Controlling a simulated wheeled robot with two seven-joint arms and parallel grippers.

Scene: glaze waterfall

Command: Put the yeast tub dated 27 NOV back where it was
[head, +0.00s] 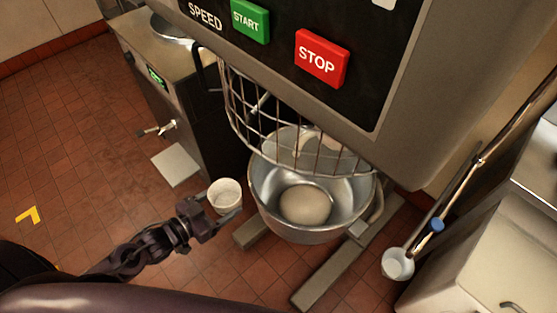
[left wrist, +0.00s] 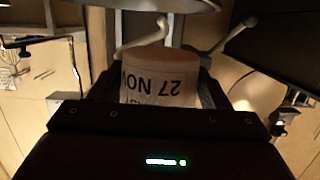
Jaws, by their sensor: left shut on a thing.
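The yeast tub (head: 225,196) is a small white round tub, held by my left gripper (head: 226,206) beside the mixer bowl. In the left wrist view the tub (left wrist: 158,85) sits between the fingers, and its label reads 27 NOV upside down. My left gripper is shut on it. The tub is off the floor, left of the steel mixer bowl (head: 268,205), and appears apart from it. A pale round dough-like mass (head: 305,205) lies in the bowl. My right gripper does not show in the head view.
The mixer's wire guard (head: 290,135) and control panel with START (head: 250,20) and STOP (head: 321,58) buttons overhang the bowl. A steel machine with a tap (head: 156,130) stands behind left. A white cup-like end (head: 397,264) on a pole is at right. Tiled floor is open at left.

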